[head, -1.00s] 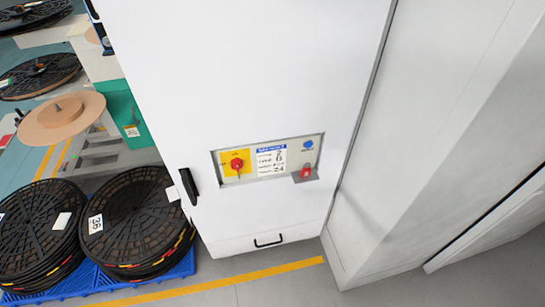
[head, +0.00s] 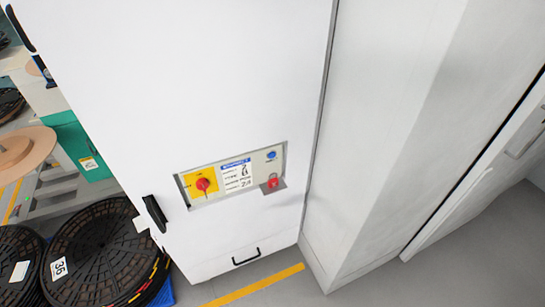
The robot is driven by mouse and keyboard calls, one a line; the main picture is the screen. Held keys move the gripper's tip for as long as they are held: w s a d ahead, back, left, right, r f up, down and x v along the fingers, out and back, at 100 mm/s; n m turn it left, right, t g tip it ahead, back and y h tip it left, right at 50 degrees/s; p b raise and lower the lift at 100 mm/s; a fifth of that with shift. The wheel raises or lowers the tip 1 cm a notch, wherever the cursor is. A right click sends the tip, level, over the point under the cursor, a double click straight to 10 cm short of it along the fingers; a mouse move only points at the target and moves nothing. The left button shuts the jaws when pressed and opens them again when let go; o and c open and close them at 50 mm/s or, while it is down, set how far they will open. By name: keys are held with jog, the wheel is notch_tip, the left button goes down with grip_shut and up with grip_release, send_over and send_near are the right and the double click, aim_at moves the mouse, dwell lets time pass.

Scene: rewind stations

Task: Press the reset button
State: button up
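A white cabinet (head: 170,80) stands upright in front of me. A control panel (head: 210,195) is set in its lower front. On the panel, a blue round button (head: 271,155) sits at the upper right with a small label under it, too small to read. A red knob or button (head: 273,182) sits below it on a grey plate. A red rotary switch (head: 203,184) on a yellow plate is at the left, and a printed label (head: 237,176) is between. Which one is the reset button I cannot read. My gripper is not in view.
Black reels (head: 100,255) are stacked on a blue pallet (head: 163,294) at the lower left. A black door handle (head: 155,213) and a lower drawer handle (head: 245,257) stick out from the cabinet. Grey floor with a yellow line (head: 255,286) lies in front. A pale cabinet (head: 385,120) stands at the right.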

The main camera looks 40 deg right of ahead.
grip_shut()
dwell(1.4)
